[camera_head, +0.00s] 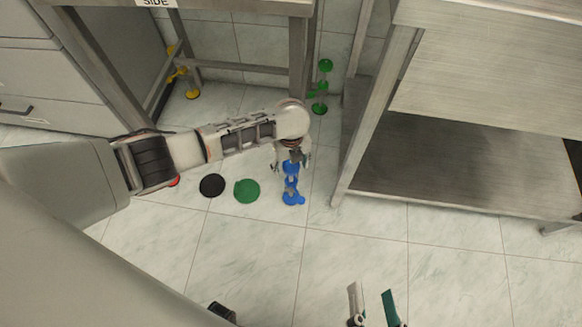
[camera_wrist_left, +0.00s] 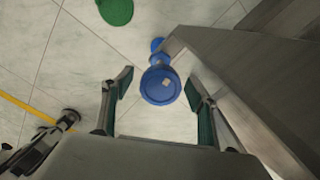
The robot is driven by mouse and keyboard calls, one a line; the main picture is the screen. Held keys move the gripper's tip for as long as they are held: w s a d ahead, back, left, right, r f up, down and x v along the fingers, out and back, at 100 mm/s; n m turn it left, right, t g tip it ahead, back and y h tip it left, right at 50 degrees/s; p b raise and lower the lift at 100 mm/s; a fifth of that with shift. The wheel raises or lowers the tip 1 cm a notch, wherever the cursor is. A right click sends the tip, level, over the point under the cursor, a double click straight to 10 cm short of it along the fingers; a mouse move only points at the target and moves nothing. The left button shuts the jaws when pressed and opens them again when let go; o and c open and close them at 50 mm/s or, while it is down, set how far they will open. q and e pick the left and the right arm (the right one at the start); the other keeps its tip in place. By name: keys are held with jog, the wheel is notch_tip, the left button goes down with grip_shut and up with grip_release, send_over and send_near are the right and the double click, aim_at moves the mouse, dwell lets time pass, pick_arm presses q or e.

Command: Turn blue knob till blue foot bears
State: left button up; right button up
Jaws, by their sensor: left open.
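A blue knob (camera_wrist_left: 161,85) with a round top and a small pale mark shows in the left wrist view. Smaller blue parts (camera_wrist_left: 157,45) show beyond it. In the head view, the blue column stands on the floor, with its blue foot (camera_head: 293,198) at the lower end. My left gripper (camera_head: 292,160) is at the column's upper end, partly hiding it. In the wrist view its open fingers (camera_wrist_left: 159,82) lie on either side of the knob, with gaps showing. My right gripper (camera_head: 374,308) is open and empty at the bottom of the head view. Foot contact cannot be told.
A green disc (camera_head: 246,190) and a black disc (camera_head: 212,185) lie left of the blue column. A metal frame leg (camera_head: 341,190) stands close on its right. A green foot assembly (camera_head: 321,88) and a yellow one (camera_head: 190,90) stand farther back. The front floor is mostly clear.

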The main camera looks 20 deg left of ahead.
aim_at(291, 165)
pick_arm(q)
jog(key=r+p, duration=0.4)
jog(key=r, duration=0.3)
jog(key=shift+w, duration=0.2)
jog(key=shift+s, duration=0.15)
pick_arm(e)
jog(key=w+r+t, duration=0.1)
jog(key=w+r, duration=0.2)
jog(key=r, duration=0.5)
jog(key=shift+r+n+t, duration=0.2)
jog(key=shift+n+t, duration=0.1)
jog(key=shift+t, duration=0.1)
pick_arm(q)
jog(key=shift+f, duration=0.1)
jog(key=shift+c, duration=0.3)
